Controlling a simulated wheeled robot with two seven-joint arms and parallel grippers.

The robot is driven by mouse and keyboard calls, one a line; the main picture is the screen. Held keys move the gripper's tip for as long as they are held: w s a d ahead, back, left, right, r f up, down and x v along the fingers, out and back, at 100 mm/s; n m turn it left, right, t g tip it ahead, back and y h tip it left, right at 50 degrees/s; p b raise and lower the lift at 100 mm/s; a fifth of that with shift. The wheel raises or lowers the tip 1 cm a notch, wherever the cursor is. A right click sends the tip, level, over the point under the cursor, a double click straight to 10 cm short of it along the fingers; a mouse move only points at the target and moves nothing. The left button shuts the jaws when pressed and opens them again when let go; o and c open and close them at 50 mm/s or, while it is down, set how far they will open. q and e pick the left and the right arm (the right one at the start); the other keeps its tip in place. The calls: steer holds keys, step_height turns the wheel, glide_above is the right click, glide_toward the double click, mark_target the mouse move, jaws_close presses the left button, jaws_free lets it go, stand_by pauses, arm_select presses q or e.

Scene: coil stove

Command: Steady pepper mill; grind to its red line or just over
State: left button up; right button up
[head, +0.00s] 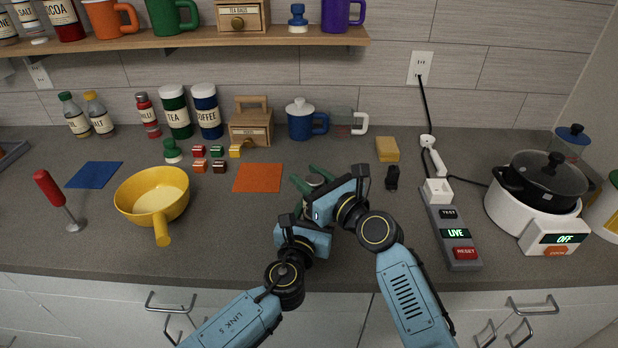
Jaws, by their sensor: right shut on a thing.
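What looks like the pepper mill (315,180) stands on the counter in the middle of the head view. My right gripper (325,190) reaches in from the right and is shut at the mill's upper part. My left gripper (298,222) is lower and nearer, close against the mill's near side. Its fingertips are hidden, so I cannot tell if it is open or touching.
An orange mat (258,178) and a yellow pan (153,198) lie to the left. A black clip-like object (392,178), a yellow sponge (387,149) and a power strip (456,235) are to the right. A blue lidded mug (301,120) stands behind. The front counter is mostly clear.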

steer(key=shift+m+t+h, duration=0.7)
steer(key=shift+m+h, duration=0.2)
steer(key=shift+h, duration=0.4)
steer(key=shift+d+t, duration=0.1)
steer(key=shift+t, duration=0.2)
steer(key=o, duration=1)
steer(key=v, duration=1.2)
